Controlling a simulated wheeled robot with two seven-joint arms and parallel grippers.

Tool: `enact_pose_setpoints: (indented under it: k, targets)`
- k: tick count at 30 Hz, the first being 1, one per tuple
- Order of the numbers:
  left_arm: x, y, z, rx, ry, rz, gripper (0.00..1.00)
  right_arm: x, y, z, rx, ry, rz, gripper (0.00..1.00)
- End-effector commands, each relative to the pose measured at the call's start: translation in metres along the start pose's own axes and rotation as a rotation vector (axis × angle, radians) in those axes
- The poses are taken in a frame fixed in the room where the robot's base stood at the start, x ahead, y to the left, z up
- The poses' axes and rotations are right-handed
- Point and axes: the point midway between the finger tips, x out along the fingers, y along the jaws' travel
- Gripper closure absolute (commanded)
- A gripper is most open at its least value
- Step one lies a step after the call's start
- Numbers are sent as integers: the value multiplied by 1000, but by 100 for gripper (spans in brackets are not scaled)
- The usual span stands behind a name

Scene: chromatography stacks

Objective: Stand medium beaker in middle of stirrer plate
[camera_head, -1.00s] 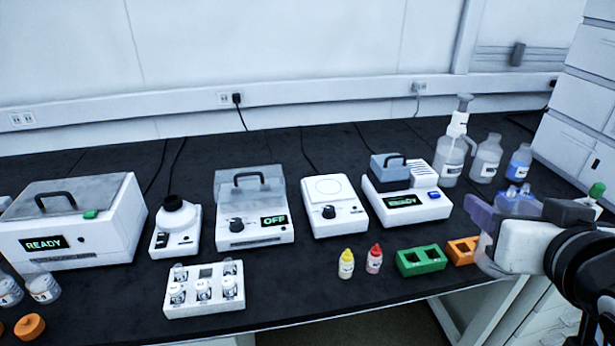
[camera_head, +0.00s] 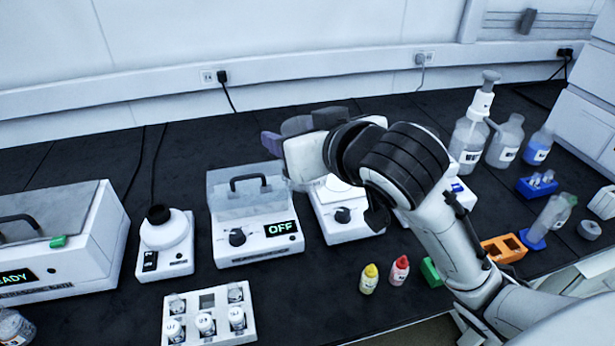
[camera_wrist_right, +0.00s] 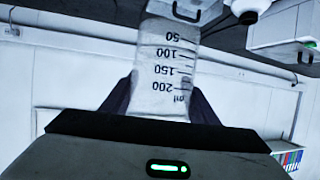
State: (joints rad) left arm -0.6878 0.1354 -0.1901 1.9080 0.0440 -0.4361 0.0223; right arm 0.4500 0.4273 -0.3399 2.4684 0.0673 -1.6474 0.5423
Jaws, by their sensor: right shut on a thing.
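The medium beaker (camera_wrist_right: 165,70) is clear, with black marks from 50 to 200 ml. My right gripper (camera_head: 298,128) is shut on it, one dark finger on each side in the right wrist view (camera_wrist_right: 160,104). The beaker's base end points towards the bench, so it looks upright. In the head view my gripper and arm mostly hide it. The stirrer plate (camera_head: 343,218) is a white box with a dark knob and a pale round top. My right gripper is above its back left side and partly covers the top. My left gripper is not in view.
Left of the stirrer stands a clear-lidded device (camera_head: 255,245) reading OFF, close beside it. A vial rack (camera_head: 207,330) and yellow (camera_head: 369,280) and red (camera_head: 399,270) dropper bottles stand in front. Orange (camera_head: 503,248) and green racks and several bottles are to the right.

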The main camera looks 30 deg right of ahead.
Motion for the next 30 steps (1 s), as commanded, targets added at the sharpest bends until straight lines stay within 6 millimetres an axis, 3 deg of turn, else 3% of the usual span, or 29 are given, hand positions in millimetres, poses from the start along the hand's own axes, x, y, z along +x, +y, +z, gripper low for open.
enact_pose_setpoints:
  k: [8,16,21,24,30]
  targets:
    - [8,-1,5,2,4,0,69,75,40,11,2,-7,11,72]
    - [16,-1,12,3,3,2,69,156,121,26,18,-3,48,72]
    - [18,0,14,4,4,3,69,182,165,33,30,0,76,72]
    - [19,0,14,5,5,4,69,189,180,36,36,1,87,72]
    - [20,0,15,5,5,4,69,201,190,58,40,-3,94,72]
